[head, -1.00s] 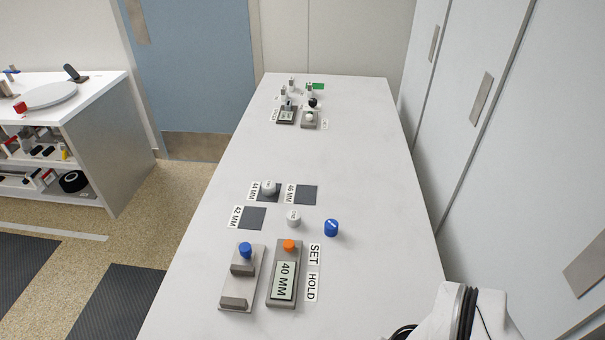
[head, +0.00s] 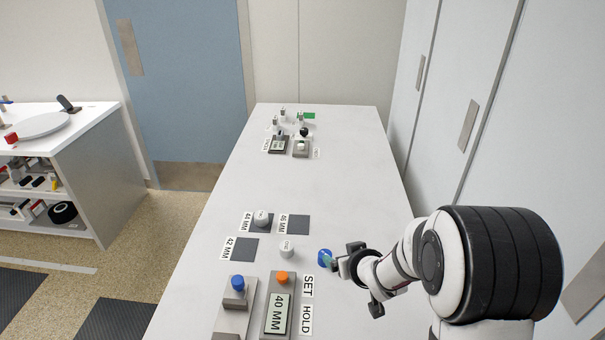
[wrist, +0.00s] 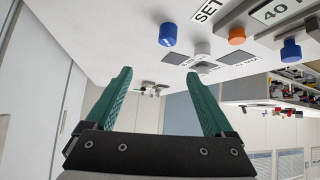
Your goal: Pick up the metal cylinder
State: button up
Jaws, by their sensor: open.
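One grey metal-looking cylinder (head: 287,248) stands on the bare white table, and it also shows in the wrist view (wrist: 203,48). A second grey cylinder (head: 261,218) stands on the dark square beside the 44 MM label. A blue cylinder (head: 323,255) stands to the right of the first, and appears upper middle in the wrist view (wrist: 168,36). My gripper (head: 336,261) is at the right of the blue cylinder in the head view, partly overlapping it. Its teal fingers (wrist: 160,75) are apart with nothing between them.
A display block (head: 279,312) reading 40 MM with an orange knob and a metal fixture (head: 234,318) with a blue knob stand in front. Dark squares (head: 299,225) lie near the cylinders. Small devices (head: 278,145) stand at the far end.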

aim_at(289, 249)
jog(key=w+a+f+n+y, duration=0.1)
jog(key=w+a+f, duration=0.2)
jog(key=a, duration=0.1)
jog(key=w+a+f+n+y, duration=0.1)
jog(key=w+a+f+y, duration=0.1)
jog(key=w+a+f, duration=0.1)
jog(key=w+a+f+n+y, duration=0.1)
jog(key=w+a+f, duration=0.2)
jog(key=a, duration=0.2)
jog(key=shift+w+f+t, duration=0.15)
jog(key=shift+t, duration=0.25)
jog(key=x, duration=0.6)
jog(key=shift+s+a+f, duration=0.15)
jog(key=shift+s+f, duration=0.15)
jog(key=shift+s, duration=0.1)
grip_shut()
